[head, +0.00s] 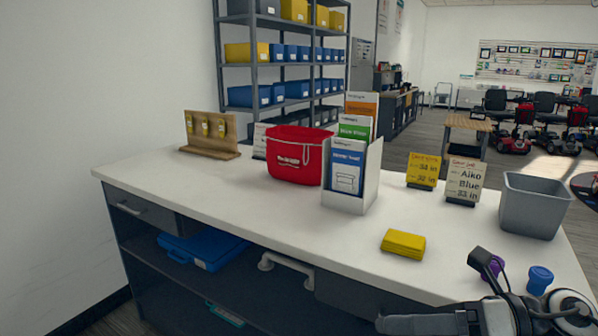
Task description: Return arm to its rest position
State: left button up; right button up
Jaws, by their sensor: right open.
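My right gripper (433,290) is at the bottom right of the head view, by the counter's front edge. Its two fingers are spread wide apart, with nothing between them. One finger points up near a purple cap-like item (493,267), and the other points left along the counter's front. My right arm comes in from the lower right corner and is partly cut off by the frame. My left gripper and left arm are not in view.
The white counter (290,215) holds a red pouch (290,155), a brochure holder (345,195), a yellow block (403,244), two small signs, a grey bin (534,206) and a blue cup-like item (539,280). The counter's left-front area is clear.

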jog(key=w+d+f+m+t+h, duration=0.15)
jog(key=f+m+t+h, duration=0.5)
jog(key=m, duration=0.85)
jog(key=w+d+f+m+t+h, duration=0.1)
jog(key=d+f+m+t+h, duration=0.15)
jog(key=f+m+t, duration=0.9)
jog(key=s+a+f+m+g+h, duration=0.2)
jog(key=s+f+m+g+h, duration=0.2)
jog(key=s+f+m+g, duration=0.6)
notch_tip(320, 180, down, 2)
jog(key=s+m, duration=0.1)
jog(key=m, duration=0.2)
jog(key=shift+a+f+m+h, duration=0.2)
jog(key=shift+m+h, duration=0.15)
jog(key=shift+h, duration=0.05)
